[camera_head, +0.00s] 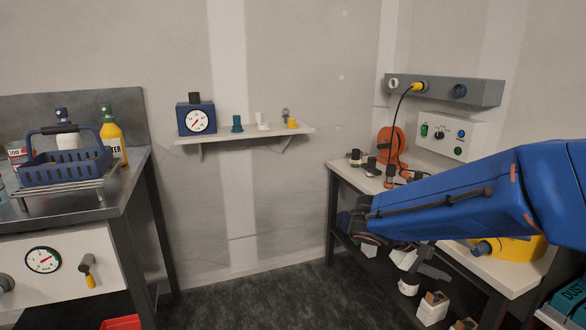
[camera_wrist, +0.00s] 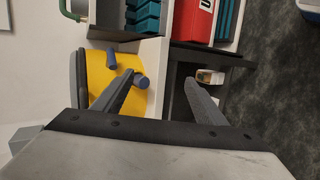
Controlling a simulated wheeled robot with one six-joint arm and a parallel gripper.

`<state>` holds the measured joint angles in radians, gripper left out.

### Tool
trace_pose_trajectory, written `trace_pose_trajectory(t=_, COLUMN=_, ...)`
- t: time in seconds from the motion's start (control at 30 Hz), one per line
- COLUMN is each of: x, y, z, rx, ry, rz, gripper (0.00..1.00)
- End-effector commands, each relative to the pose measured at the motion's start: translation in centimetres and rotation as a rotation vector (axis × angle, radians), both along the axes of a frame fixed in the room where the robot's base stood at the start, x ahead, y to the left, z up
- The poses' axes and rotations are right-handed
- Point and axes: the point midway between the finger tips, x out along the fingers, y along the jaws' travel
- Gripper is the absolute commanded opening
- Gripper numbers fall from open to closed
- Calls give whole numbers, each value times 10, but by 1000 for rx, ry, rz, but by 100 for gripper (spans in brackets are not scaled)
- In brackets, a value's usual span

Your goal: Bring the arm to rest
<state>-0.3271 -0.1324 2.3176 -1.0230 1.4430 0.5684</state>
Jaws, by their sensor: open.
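My blue arm (camera_head: 465,190) reaches in from the right edge of the head view, over the right-hand bench. My gripper (camera_wrist: 160,90) shows in the wrist view with its two dark fingers spread apart and nothing between them. In the head view the gripper end is partly hidden by the arm. A yellow thing (camera_wrist: 105,75) with blue knobs lies beyond the left finger in the wrist view; I cannot tell whether the finger touches it. The same yellow thing shows beneath my arm in the head view (camera_head: 520,249).
The right-hand bench (camera_head: 485,268) holds an orange reel (camera_head: 391,148) and small items, with boxes on its lower shelf. A steel bench with a blue basket (camera_head: 65,165) stands left. A wall shelf (camera_head: 255,133) holds a dial gauge (camera_head: 196,119). The floor between (camera_head: 270,305) is clear.

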Motion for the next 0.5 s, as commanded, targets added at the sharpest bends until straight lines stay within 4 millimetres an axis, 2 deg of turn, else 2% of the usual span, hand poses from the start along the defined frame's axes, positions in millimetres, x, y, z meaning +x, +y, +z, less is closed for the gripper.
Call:
trace_pose_trajectory(t=0.03, x=-16, y=-4, z=-3, rx=57, ry=2, rz=-17, gripper=66)
trace_pose_trajectory(t=0.23, x=-69, y=-4, z=-22, rx=290, ry=8, rz=-52, gripper=66)
trace_pose_trajectory(t=0.5, x=-124, y=19, z=-42, rx=595, ry=-52, rz=-51, gripper=66)
